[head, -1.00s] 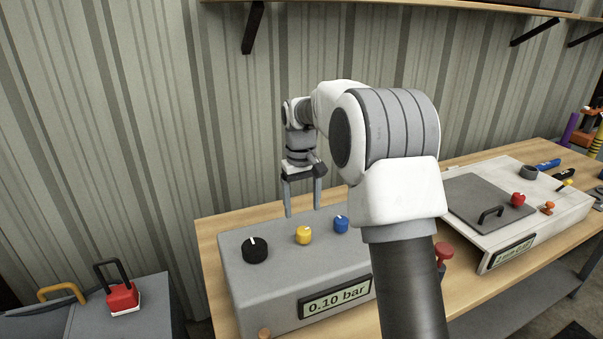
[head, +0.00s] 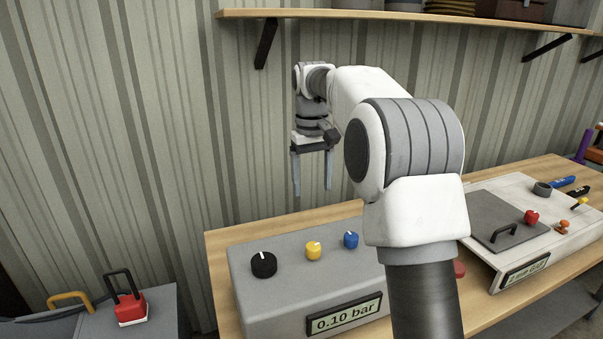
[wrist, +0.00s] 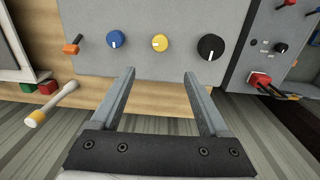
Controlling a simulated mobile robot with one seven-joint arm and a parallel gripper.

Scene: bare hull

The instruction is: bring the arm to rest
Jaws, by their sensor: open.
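My gripper (head: 311,192) is open and empty, its two fingers pointing down in the head view. It hangs in the air above the back of a grey control box (head: 290,290), apart from it. The box carries a black knob (head: 263,265), a yellow knob (head: 313,251) and a blue knob (head: 351,240), and its display reads 0.10 bar. In the wrist view the open fingers (wrist: 160,75) frame the space below the yellow knob (wrist: 160,43), with nothing between them. My arm hides part of the box's right side.
A wooden bench (head: 222,265) carries the box and a white unit (head: 560,235) with a grey handled lid. A shelf (head: 400,15) runs along the wall above. The air around the gripper looks clear.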

